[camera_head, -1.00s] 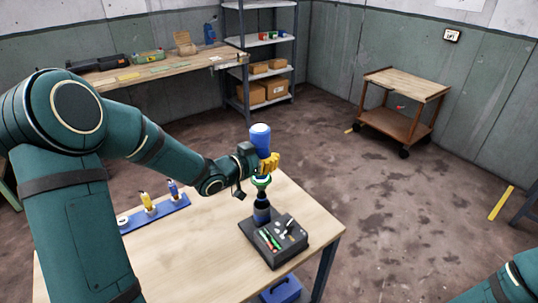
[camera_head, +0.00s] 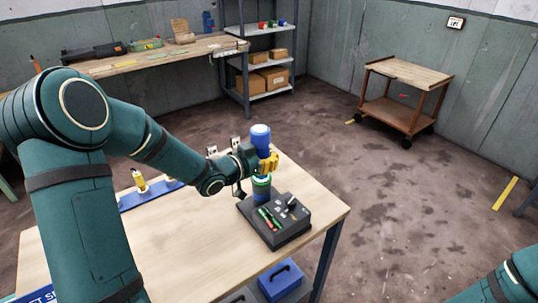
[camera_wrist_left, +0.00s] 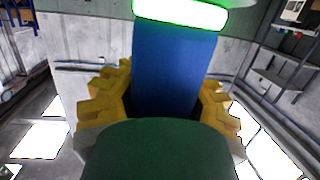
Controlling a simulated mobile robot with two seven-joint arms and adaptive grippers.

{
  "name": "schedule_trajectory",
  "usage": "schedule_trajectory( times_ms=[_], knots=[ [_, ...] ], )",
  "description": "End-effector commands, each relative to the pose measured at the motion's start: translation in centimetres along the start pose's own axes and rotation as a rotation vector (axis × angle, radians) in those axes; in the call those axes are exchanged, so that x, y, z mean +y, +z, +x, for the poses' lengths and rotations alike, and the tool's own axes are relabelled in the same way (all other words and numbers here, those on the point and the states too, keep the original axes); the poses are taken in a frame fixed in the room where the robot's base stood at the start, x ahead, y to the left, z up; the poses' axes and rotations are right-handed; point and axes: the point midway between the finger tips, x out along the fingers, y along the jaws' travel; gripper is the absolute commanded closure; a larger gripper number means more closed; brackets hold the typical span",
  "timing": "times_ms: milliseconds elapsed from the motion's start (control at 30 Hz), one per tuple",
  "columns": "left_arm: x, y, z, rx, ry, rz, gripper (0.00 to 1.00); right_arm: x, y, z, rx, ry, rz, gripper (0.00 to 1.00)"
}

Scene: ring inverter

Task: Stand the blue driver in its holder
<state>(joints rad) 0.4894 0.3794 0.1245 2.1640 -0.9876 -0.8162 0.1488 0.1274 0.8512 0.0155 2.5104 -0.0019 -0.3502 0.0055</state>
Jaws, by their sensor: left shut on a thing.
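My left gripper (camera_head: 268,162), with yellow fingers, is shut on a thick blue driver (camera_head: 260,135) held upright, its blue end above the fingers. A glowing green ring shows just below the fingers. Under it, a short blue cylinder (camera_head: 262,198) stands on a dark box (camera_head: 283,240); it looks like a holder, and the parts seem to meet. Whether the driver is seated is unclear. The wrist view shows a blue shaft (camera_wrist_left: 175,75) between the fingers (camera_wrist_left: 165,100), with the glowing band above it. My right gripper is out of view.
A blue rail (camera_head: 137,198) with a small yellow driver (camera_head: 140,182) stands on the table's left, partly behind my arm. Small tools lie on the dark box. A blue case (camera_head: 281,282) sits below the table's front edge. The table's front middle is clear.

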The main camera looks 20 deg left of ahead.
Motion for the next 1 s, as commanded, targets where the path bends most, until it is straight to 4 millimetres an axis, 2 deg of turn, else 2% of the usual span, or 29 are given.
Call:
schedule_trajectory(
  times_ms=[967,1000],
  knots=[
    [-0.01,0.62,0.17,0.004,0.0,0.002,1.0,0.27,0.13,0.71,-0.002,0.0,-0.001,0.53],
    [-0.01,0.62,0.17,0.004,0.0,0.002,0.8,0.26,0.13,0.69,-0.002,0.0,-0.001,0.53]
  ],
)
